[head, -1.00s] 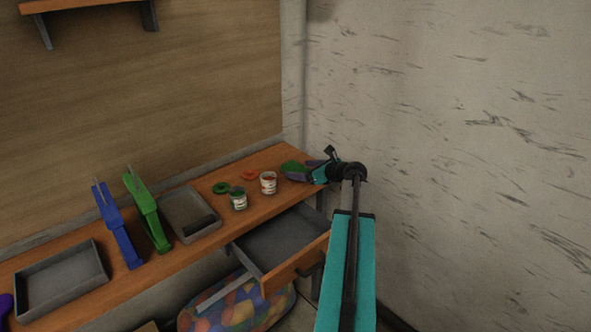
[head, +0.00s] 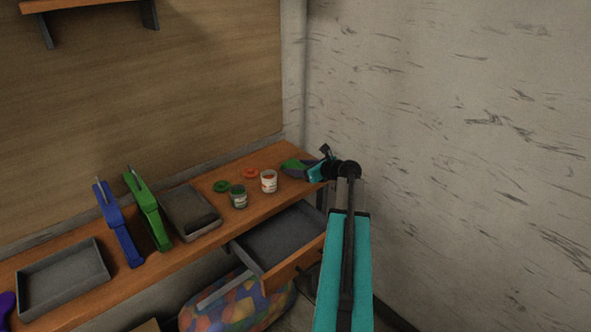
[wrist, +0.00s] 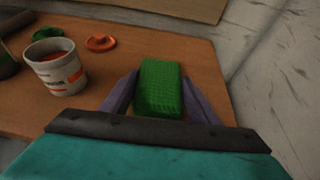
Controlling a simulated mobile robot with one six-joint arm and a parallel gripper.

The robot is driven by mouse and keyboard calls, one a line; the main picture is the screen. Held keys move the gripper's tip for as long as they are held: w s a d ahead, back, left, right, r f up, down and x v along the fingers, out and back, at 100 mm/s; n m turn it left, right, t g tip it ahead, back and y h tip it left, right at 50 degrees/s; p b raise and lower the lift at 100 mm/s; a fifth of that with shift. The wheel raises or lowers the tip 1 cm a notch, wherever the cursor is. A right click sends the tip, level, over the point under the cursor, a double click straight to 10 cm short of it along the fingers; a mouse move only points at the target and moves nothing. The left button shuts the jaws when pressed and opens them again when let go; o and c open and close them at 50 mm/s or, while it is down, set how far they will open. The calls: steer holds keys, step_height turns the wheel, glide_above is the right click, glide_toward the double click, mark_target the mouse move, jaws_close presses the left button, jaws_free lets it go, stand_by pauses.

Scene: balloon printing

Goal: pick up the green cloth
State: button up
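The green cloth (wrist: 159,88) is a small, thick, textured green block in the wrist view. It stands between the two purple-grey fingers of my gripper (wrist: 160,100), at the far right end of the wooden table. The fingers lie along both sides of its near part, and thin gaps or contact at the sides are hard to tell apart. In the head view the cloth (head: 292,164) shows as a green patch at the tip of my gripper (head: 297,171), partly hidden by it.
A white jar with red content (head: 269,182) and a green jar (head: 238,196) stand left of my gripper, with red (head: 250,173) and green (head: 221,186) lids behind. An open drawer (head: 285,240) juts out below. A wall (head: 450,130) rises close on the right.

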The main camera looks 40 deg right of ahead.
steer(key=shift+c, duration=1.3)
steer(key=shift+r, duration=0.2)
steer(key=shift+r+b, duration=0.35)
steer(key=shift+r, duration=0.85)
steer(key=s+a+r+b, duration=0.1)
steer(key=s+a, duration=0.2)
steer(key=s, duration=0.4)
steer(key=s+a+r+b, duration=0.1)
steer(key=s+a, duration=0.3)
steer(key=s, duration=0.3)
steer(key=shift+s+b, duration=0.15)
steer(key=shift+b, duration=0.15)
steer(key=shift+a, duration=0.1)
